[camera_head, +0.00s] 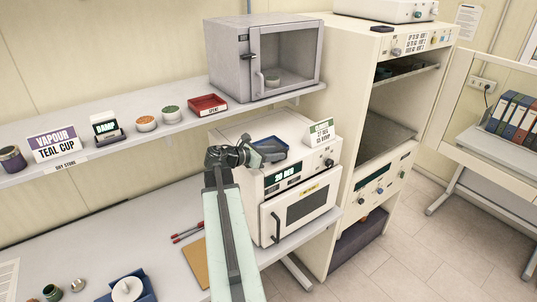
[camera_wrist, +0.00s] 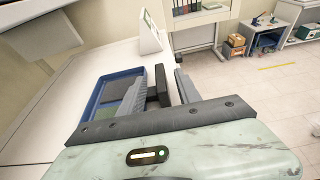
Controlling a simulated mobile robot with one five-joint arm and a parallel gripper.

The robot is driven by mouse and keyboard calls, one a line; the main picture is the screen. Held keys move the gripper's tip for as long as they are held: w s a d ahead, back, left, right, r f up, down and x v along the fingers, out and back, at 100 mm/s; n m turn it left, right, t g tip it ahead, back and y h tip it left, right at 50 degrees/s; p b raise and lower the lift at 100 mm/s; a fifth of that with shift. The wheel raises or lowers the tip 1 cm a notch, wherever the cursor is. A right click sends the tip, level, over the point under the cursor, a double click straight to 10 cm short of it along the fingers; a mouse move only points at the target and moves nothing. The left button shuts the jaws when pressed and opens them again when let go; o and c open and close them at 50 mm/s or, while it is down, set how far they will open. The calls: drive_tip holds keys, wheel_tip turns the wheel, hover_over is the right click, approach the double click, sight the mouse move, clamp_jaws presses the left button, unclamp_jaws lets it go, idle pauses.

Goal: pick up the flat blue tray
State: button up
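The flat blue tray (camera_head: 272,149) sits on top of the cream oven, at its front part, just right of my gripper (camera_head: 245,154). The wrist view shows the tray (camera_wrist: 88,114) left of and partly behind my fingers (camera_wrist: 172,87), with a grey-green floor inside its blue rim. The left finger overlaps the tray's right side in the picture; the right finger shows beyond it. The tray's right rim is largely hidden by the left finger, so contact there is unclear.
The cream oven (camera_head: 300,208) has a green-and-white sign (camera_head: 320,133) standing on its top right. A shelf (camera_head: 110,150) above carries a red tray (camera_head: 208,104), bowls and a grey cabinet (camera_head: 266,58). A tall cream rack (camera_head: 345,150) stands close on the right.

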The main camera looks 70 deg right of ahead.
drive_tip(key=x, duration=0.2)
drive_tip(key=shift+s+d+f+b, duration=0.1)
drive_tip(key=shift+s+d+b, duration=0.1)
drive_tip(key=shift+d+b, duration=0.1)
drive_tip(key=shift+a, duration=0.1)
clamp_jaws()
drive_tip(key=shift+r+p, duration=0.6)
drive_tip(key=shift+r, duration=0.05)
wheel_tip(320, 180, up, 3)
drive_tip(key=p, duration=0.3)
drive_tip(key=shift+r, duration=0.1)
drive_tip(key=w+a, duration=1)
drive_tip(key=a, duration=0.5)
drive_tip(key=shift+f+b, duration=0.3)
drive_tip(key=shift+f, duration=0.15)
